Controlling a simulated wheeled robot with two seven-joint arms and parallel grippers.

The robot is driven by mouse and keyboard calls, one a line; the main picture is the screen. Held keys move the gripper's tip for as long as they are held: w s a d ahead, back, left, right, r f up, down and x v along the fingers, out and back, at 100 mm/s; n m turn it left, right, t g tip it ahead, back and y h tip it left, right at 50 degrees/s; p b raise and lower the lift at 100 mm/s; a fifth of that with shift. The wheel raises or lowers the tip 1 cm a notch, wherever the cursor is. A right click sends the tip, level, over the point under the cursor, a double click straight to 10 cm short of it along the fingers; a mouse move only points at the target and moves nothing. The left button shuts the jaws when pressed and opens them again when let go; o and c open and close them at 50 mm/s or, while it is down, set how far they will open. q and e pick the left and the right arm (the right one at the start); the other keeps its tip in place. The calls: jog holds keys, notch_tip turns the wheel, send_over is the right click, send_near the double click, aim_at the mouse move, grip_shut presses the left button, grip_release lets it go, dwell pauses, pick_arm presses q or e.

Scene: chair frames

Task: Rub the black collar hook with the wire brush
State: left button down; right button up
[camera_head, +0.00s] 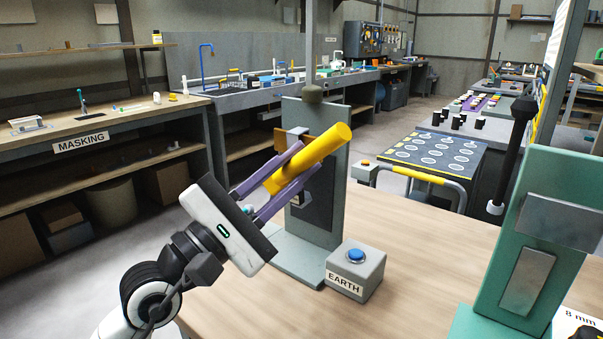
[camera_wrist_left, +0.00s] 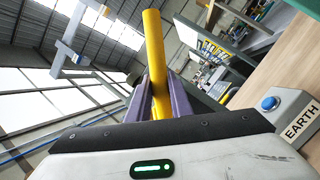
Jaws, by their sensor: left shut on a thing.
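My left gripper (camera_head: 304,160) is shut on a thick yellow cylinder (camera_head: 336,139), which looks like the brush's handle. It is held tilted, its free end pointing up and to the right, in front of a grey-green upright stand (camera_head: 335,170). In the left wrist view the yellow cylinder (camera_wrist_left: 153,38) sits between the purple fingers (camera_wrist_left: 160,80). No wire bristles show in either view. I cannot pick out the black collar hook for certain; the gripper and cylinder cover part of the stand. My right gripper is not in view.
A grey box with a blue button (camera_head: 356,256), labelled EARTH, stands on the wooden table (camera_head: 420,250) beside the stand's foot. A green upright fixture (camera_head: 550,210) with grey plates stands at the right. The tabletop between them is clear. A masking bench (camera_head: 110,120) is behind left.

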pick_arm(q)
jog(key=shift+a+r, duration=0.1)
jog(key=shift+w, duration=0.1)
jog(key=shift+w+a+b, duration=0.25)
jog(key=shift+a+b, duration=0.2)
jog(key=shift+b, duration=0.05)
jog(key=shift+w+a, duration=0.25)
jog(key=shift+a, duration=0.1)
jog(key=shift+s, duration=0.1)
jog(key=shift+s+a, duration=0.55)
jog(key=shift+s, duration=0.25)
jog(key=shift+s+a, duration=0.55)
jog(key=shift+s, duration=0.3)
jog(key=shift+s+a, duration=0.55)
jog(key=shift+s, duration=0.25)
